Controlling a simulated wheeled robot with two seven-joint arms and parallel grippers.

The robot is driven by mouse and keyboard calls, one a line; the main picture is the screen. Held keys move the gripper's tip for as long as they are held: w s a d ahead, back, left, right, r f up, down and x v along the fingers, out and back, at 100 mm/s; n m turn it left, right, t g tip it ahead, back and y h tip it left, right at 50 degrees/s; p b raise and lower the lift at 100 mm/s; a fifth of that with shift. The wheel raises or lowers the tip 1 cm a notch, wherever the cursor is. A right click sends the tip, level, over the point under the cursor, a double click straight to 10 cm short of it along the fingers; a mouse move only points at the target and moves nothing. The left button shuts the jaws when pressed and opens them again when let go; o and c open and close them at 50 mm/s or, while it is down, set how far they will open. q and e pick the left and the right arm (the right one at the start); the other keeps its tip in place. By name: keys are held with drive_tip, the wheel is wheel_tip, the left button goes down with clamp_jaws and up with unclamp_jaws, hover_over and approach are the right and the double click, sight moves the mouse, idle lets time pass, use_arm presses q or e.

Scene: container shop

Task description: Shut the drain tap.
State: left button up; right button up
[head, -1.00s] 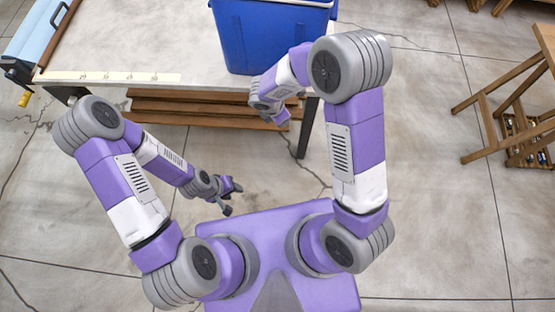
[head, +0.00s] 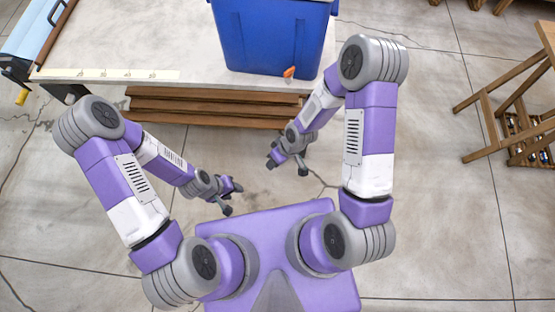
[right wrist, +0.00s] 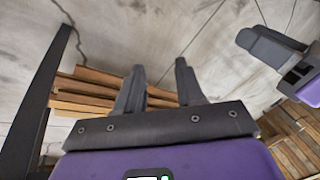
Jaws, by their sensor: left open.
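A blue container (head: 262,40) stands on the light table near its front edge. A small orange tap handle (head: 289,71) shows low on its front, close to my right arm. It is too small to tell how its valve is set. My right gripper (head: 287,168) is drawn back over the floor in front of the table, well apart from the tap. In the right wrist view its two fingers (right wrist: 161,75) are spread with nothing between them. My left gripper (head: 233,199) is open and empty near my base. The tap does not show in the right wrist view.
The table (head: 150,45) has a pale marked strip (head: 110,74) along its front edge. Several brown boards (head: 200,106) are stacked below it. A blue roller device (head: 30,40) is at the far left, and a wooden stand (head: 505,100) is at the right. Floor between is clear.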

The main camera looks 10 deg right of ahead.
drive_tip(key=shift+s+d+f+m+t, duration=0.2)
drive_tip(key=shift+f+m+t, duration=0.15)
drive_tip(key=shift+m, duration=0.65)
